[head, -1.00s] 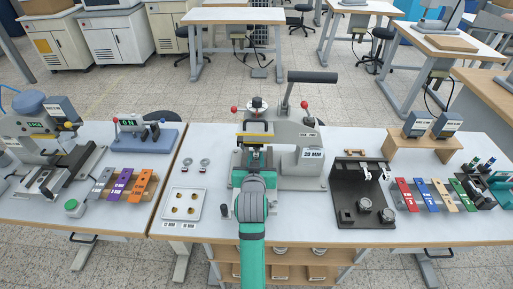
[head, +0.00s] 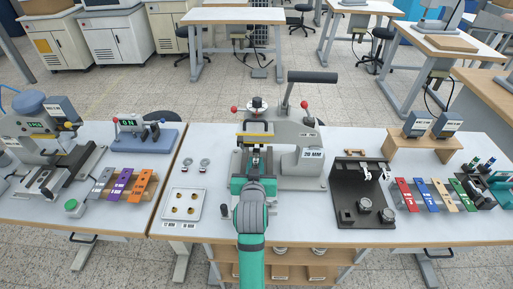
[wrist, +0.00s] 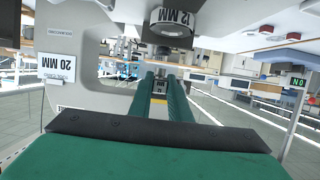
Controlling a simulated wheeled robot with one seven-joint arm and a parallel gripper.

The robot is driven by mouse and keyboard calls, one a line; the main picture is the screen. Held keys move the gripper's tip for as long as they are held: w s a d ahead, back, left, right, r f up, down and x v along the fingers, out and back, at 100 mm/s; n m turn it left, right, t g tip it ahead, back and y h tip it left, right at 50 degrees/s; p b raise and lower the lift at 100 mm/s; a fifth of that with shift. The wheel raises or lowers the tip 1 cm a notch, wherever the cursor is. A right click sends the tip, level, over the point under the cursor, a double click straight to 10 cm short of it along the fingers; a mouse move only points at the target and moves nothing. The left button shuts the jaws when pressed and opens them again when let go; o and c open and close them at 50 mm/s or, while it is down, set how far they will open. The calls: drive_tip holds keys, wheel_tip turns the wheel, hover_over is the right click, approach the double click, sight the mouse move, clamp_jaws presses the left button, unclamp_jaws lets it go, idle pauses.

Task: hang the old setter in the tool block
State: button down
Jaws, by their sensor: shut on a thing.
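My gripper (head: 256,160) is at the front of the grey hand press (head: 298,132), below its head, with my arm hiding part of it. In the wrist view its two green fingers (wrist: 162,84) are shut on a small dark part, which I take to be the old setter (wrist: 160,56). A round piece marked 12 MM (wrist: 172,17) shows upside down just beyond it; I cannot tell whether the two are joined. The dark stand with an upright back, likely the tool block (head: 347,205), stands right of the press. Two round pieces sit on its base.
The press has a long lever (head: 312,77) and a 20 MM label. A tray (head: 174,205) with small brass pieces lies left. Coloured strips (head: 406,194) and a wooden riser (head: 425,145) stand right. Clear table lies between the press and the dark stand.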

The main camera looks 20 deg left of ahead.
drive_tip(key=shift+s+d, duration=0.2)
drive_tip(key=shift+s, duration=0.5)
drive_tip(key=shift+s+d, duration=0.2)
drive_tip(key=shift+s, duration=0.55)
drive_tip(key=shift+s+d, duration=0.2)
drive_tip(key=shift+s, duration=0.5)
drive_tip(key=shift+s, duration=0.1)
